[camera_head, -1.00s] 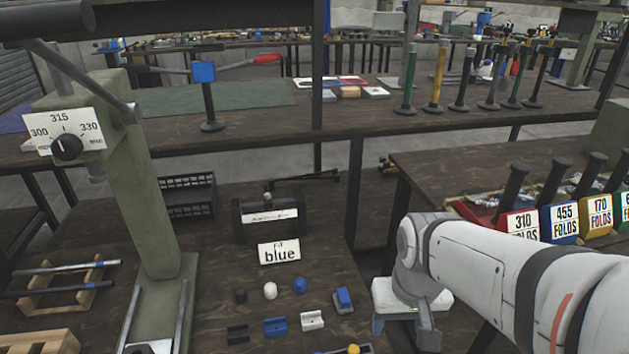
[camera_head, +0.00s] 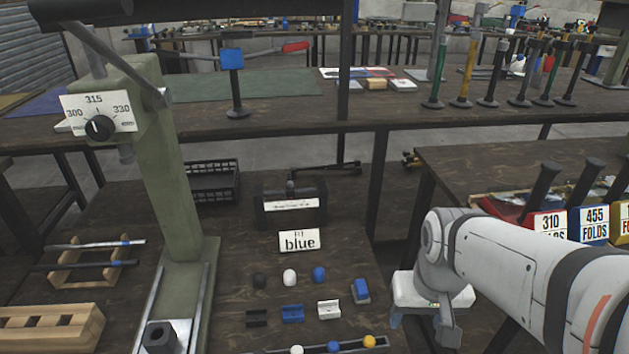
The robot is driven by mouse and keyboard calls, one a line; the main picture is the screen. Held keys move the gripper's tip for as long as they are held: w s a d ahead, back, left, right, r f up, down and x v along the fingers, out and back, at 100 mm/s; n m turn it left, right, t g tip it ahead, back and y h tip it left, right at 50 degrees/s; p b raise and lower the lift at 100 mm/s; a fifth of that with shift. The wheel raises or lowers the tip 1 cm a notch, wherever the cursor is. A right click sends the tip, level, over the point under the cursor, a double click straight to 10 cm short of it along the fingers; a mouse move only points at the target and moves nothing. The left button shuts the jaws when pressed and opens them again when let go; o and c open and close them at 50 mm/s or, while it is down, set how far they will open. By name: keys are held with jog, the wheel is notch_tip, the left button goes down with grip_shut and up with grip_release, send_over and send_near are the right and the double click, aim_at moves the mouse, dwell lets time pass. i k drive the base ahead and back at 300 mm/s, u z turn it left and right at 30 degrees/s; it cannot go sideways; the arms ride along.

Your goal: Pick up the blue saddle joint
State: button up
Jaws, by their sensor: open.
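A blue saddle-shaped block (camera_head: 292,313) with a notched top lies on the dark wooden bench, between a black (camera_head: 257,318) and a white (camera_head: 329,309) block of the same form. Behind this row stand black (camera_head: 260,281), white (camera_head: 290,276) and blue (camera_head: 319,274) round-topped pieces. A blue piece on a grey base (camera_head: 361,291) lies at the right of the group. My gripper (camera_head: 422,322) is at the end of my white arm, right of the pieces and apart from them. It looks open and empty; its fingertips are partly unclear.
A green press (camera_head: 170,190) with a dial stands at the left. A sign reading "blue" (camera_head: 299,240) stands behind the pieces. A wooden rack (camera_head: 50,328) is at the lower left. A tray with coloured balls (camera_head: 333,347) is cut off at the bottom edge. Labelled bins (camera_head: 588,222) stand at the right.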

aim_at(293, 313)
jog(key=z, duration=0.05)
jog(key=k, duration=2.1)
jog(key=u, duration=0.45)
jog(key=i, duration=1)
jog(key=z, duration=0.05)
